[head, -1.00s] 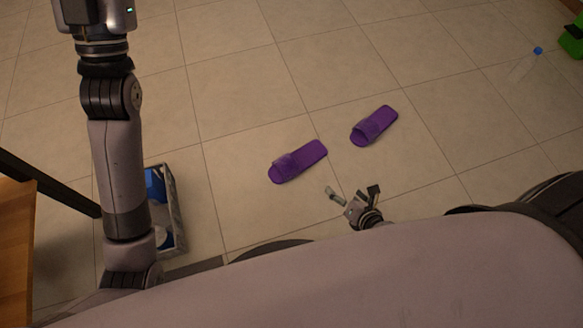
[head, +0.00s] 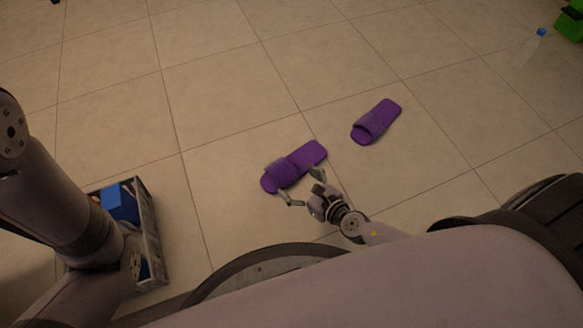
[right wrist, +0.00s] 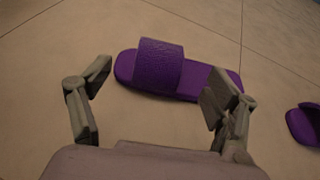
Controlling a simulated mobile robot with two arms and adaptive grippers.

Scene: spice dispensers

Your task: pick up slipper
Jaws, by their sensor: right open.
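Two purple slippers lie flat on the tiled floor. The nearer slipper (head: 294,167) is left of the farther slipper (head: 377,122) in the head view. My right gripper (head: 303,188) is open, its fingers spread at the near side of the nearer slipper. In the right wrist view the nearer slipper (right wrist: 160,68) lies ahead of the open gripper (right wrist: 157,85), its strap between the two fingers; the right finger overlaps its sole in the picture. I cannot tell whether they touch. The farther slipper (right wrist: 305,124) shows at the right edge. My left gripper is out of view.
A crate (head: 151,232) with blue things inside stands at the lower left, partly behind my left arm. A clear bottle with a blue cap (head: 541,32) and a green object (head: 572,22) are at the upper right. The floor around the slippers is clear.

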